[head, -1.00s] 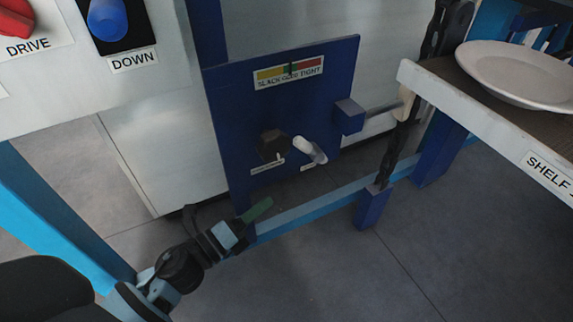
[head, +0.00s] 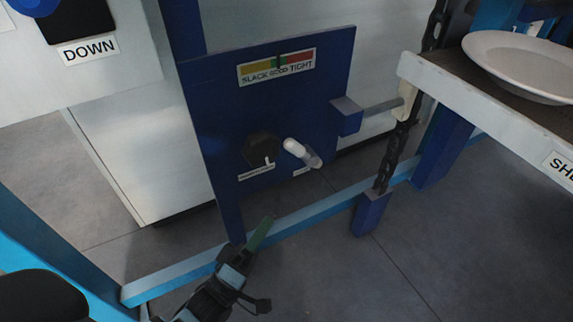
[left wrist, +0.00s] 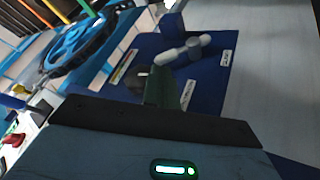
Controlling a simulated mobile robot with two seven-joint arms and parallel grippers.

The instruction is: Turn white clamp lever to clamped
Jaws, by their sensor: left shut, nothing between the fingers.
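The white clamp lever (head: 302,152) sits low on the blue panel (head: 225,110), right of a black knob (head: 262,151). Its rounded white end points up and to the left, with a grey part at its lower right. The left wrist view also shows the white lever (left wrist: 183,51) beyond my fingers. My left gripper (head: 262,232) is below the panel's lower edge, below and left of the lever and apart from it. Its green fingers are shut and empty; they also show in the left wrist view (left wrist: 162,88). My right gripper is not in view.
A slack/good/tight gauge (head: 277,68) is at the panel's top. A chain (head: 398,150) hangs right of the panel, beside a shelf (head: 480,105) bearing a white plate (head: 525,65). A light-blue floor beam (head: 320,212) runs below the panel.

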